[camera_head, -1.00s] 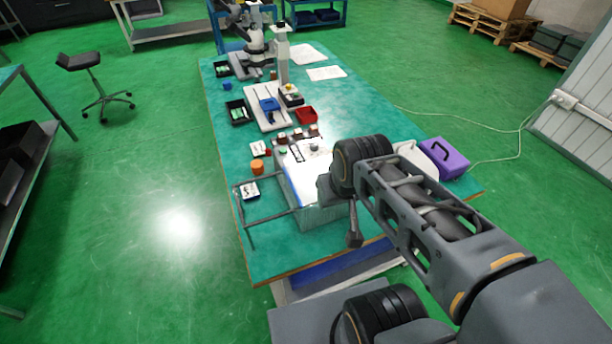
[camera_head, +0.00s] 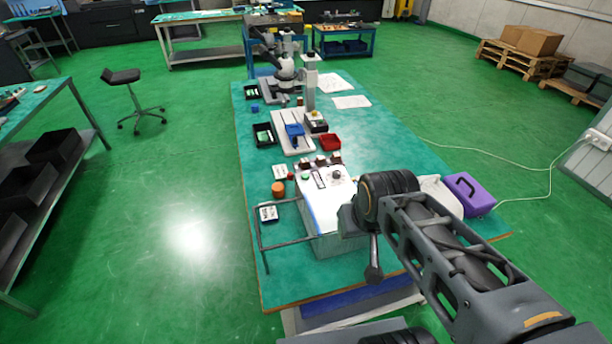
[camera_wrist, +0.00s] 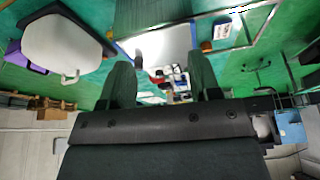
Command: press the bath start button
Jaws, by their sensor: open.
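The bath appears to be the white and grey box (camera_head: 328,205) at the near part of the teal bench, with a control panel on its top. A small green button (camera_head: 305,177) and a small red button (camera_head: 290,177) show by the panel's left side; no label is readable. A dark knob (camera_head: 337,174) sits at the panel's right. In the wrist view my gripper (camera_wrist: 162,66) is open, its two dark fingers apart with nothing between them. The pale box top (camera_wrist: 160,45) shows beyond the fingertips. The start button is not clear there.
A dark metal frame (camera_head: 262,232) stands out beside the box's left side. An orange pot (camera_head: 278,188), red tray (camera_head: 330,142), black tray (camera_head: 264,134) and purple case (camera_head: 468,194) are on the bench. A stand with a column (camera_head: 310,85) rises behind.

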